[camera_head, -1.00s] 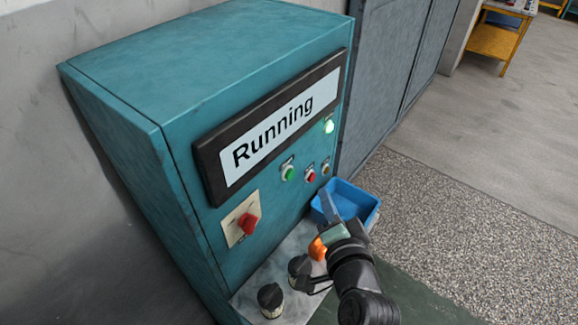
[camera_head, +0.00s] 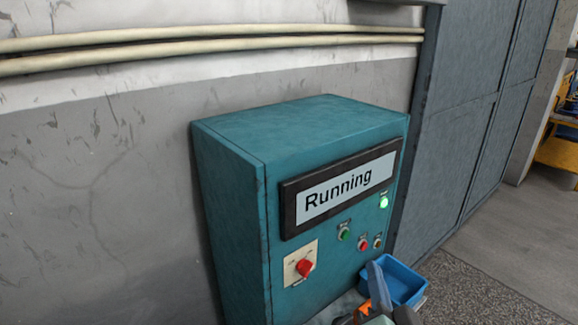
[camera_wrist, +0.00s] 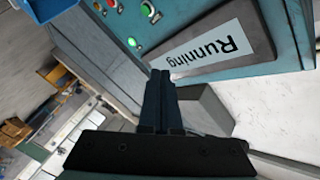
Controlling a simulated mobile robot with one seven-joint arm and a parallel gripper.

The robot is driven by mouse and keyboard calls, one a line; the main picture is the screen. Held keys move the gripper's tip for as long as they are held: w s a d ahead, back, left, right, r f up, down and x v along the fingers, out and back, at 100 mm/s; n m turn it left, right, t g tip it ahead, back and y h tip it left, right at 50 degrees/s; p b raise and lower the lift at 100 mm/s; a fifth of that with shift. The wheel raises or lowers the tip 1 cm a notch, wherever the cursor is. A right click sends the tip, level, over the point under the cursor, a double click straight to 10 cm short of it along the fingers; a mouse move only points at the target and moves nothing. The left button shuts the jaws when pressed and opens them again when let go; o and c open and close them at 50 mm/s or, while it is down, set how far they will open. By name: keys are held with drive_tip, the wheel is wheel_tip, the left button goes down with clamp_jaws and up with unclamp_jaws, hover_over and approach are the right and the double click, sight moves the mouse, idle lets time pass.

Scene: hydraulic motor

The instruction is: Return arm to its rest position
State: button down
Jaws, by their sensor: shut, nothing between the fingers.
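My gripper (camera_wrist: 160,78) shows in the wrist view with its two dark fingers together and nothing between them. It points towards the teal control cabinet (camera_wrist: 205,77), which stands beyond the fingertips. In the head view, the end of my arm with the gripper (camera_head: 377,285) shows only at the bottom edge, in front of the cabinet's (camera_head: 235,170) lower right part and overlapping the blue bin. The rest of my arm is cut off by the frame. The cabinet's display (camera_head: 340,190) reads "Running", and a green lamp (camera_head: 383,202) is lit.
The cabinet front has a red rotary switch (camera_head: 304,267), a green button (camera_head: 344,234) and a red button (camera_head: 363,244). A blue bin (camera_head: 408,280) stands at its lower right. Grey tall cabinets (camera_head: 460,140) stand to the right. Open floor (camera_head: 480,265) lies at the lower right.

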drive_tip(key=w+a+r+n+t, duration=0.2)
drive_tip(key=a+r+n, duration=0.1)
drive_tip(key=r, duration=0.6)
drive_tip(key=s+a+r+n+t+b, duration=0.1)
drive_tip(key=s+a+r+n+t, duration=0.1)
drive_tip(key=s+r, duration=0.3)
drive_tip(key=s+a+r+n+t+y+b, duration=0.1)
drive_tip(key=s+a+r+n+t, duration=0.1)
drive_tip(key=r, duration=1.1)
drive_tip(key=s+a+r+n+t+b, duration=0.1)
drive_tip(key=s+a+r+n+t, duration=0.2)
drive_tip(key=s+a+r, duration=0.3)
wheel_tip(320, 180, up, 3)
drive_tip(key=shift+s+a+t, duration=0.3)
drive_tip(key=shift+s+t, duration=0.3)
drive_tip(key=shift+s, duration=0.25)
